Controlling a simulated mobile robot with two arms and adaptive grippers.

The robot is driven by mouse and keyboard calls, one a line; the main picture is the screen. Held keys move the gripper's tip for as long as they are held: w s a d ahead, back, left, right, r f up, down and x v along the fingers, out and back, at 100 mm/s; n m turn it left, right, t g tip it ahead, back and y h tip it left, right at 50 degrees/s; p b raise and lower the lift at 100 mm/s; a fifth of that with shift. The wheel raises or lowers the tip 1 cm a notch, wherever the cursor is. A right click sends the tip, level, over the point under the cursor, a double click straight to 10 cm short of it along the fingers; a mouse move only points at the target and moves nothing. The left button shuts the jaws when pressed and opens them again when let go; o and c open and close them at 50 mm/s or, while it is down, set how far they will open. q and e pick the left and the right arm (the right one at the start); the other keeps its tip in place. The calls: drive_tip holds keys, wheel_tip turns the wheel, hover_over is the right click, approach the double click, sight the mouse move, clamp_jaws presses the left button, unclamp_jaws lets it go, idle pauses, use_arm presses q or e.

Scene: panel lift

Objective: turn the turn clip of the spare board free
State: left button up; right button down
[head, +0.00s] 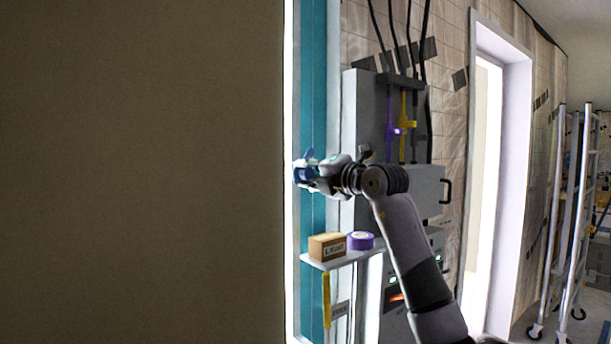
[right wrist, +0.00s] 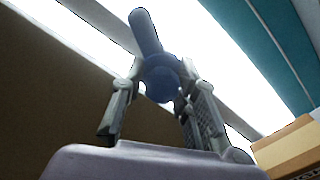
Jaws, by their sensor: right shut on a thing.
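The turn clip (head: 303,173) is blue, with a round knob and a lever, and shows beside the bright edge left of the teal strip. In the right wrist view the clip's lever (right wrist: 146,32) points up and slightly left from the round knob (right wrist: 161,77). My right gripper (right wrist: 160,90) is shut on the knob, one finger on each side. In the head view my right gripper (head: 312,175) partly hides the clip. I cannot tell which panel is the spare board. My left gripper is not in view.
A large brown panel (head: 140,170) fills the left. A shelf (head: 345,260) below my gripper bears a cardboard box (head: 327,246) and a purple tape roll (head: 361,240). A grey cabinet (head: 362,110) with cables stands behind my arm. A doorway and ladder (head: 568,220) are at right.

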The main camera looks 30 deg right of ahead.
drive_tip(key=c, duration=2.4)
unclamp_jaws()
drive_tip(key=shift+d+r+m, duration=0.1)
drive_tip(key=shift+d+m, duration=0.1)
drive_tip(key=shift+m, duration=0.2)
drive_tip(key=c, duration=1.6)
unclamp_jaws()
drive_tip(key=shift+o, duration=1.4)
drive_tip(key=shift+s+d, duration=0.15)
drive_tip(key=shift+d, duration=0.1)
drive_tip(key=shift+a, duration=0.15)
drive_tip(key=shift+s, duration=0.25)
drive_tip(key=s+d, duration=0.1)
drive_tip(key=s, duration=1)
drive_tip(key=shift+s, duration=0.25)
drive_tip(key=shift+f, duration=0.2)
